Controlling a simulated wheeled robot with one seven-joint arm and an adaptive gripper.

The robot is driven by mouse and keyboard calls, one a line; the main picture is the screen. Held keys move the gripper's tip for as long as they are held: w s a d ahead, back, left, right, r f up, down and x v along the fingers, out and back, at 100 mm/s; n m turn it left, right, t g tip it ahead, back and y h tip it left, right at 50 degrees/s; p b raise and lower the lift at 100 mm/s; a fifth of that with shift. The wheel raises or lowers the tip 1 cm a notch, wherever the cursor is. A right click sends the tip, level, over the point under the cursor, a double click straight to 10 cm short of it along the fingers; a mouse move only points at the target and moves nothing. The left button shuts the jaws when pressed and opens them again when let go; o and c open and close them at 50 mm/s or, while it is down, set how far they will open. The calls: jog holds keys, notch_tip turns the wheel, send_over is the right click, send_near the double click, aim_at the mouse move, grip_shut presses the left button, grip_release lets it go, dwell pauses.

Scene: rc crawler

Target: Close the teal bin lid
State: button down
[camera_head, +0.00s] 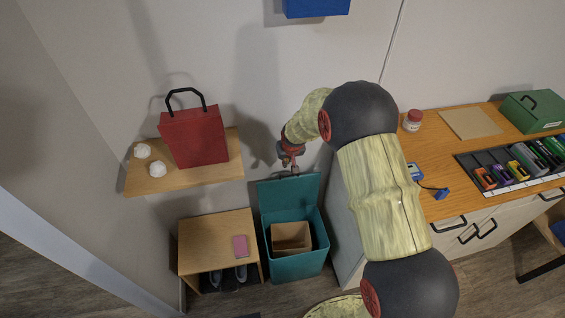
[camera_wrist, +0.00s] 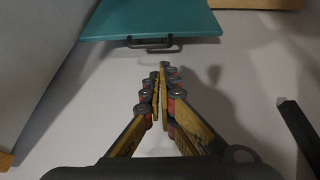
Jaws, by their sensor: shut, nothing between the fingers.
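The teal bin (camera_head: 299,267) stands on the floor, and its lid (camera_head: 288,194) is open, raised up at the wall side. A brown box (camera_head: 290,236) sits inside the bin. My gripper (camera_head: 294,173) is just above the lid's top edge in the head view, with its fingers together and nothing between them. In the wrist view the lid (camera_wrist: 150,18) is at the top, with a dark handle (camera_wrist: 150,43) on its near edge. My gripper's fingertips (camera_wrist: 162,70) point toward that handle, with a gap between them in the picture.
A small wooden cabinet (camera_head: 212,234) with a pink item on top stands left of the bin. A wall shelf (camera_head: 215,166) above it carries a red bag (camera_head: 194,138) and white lumps. A counter (camera_head: 440,196) with tools stands to the right, beyond my arm.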

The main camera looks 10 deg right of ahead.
jog(key=b+x, duration=0.3)
jog(key=x, duration=0.6)
jog(key=shift+w+f, duration=0.2)
jog(key=shift+f, duration=0.15)
jog(key=shift+a, duration=0.15)
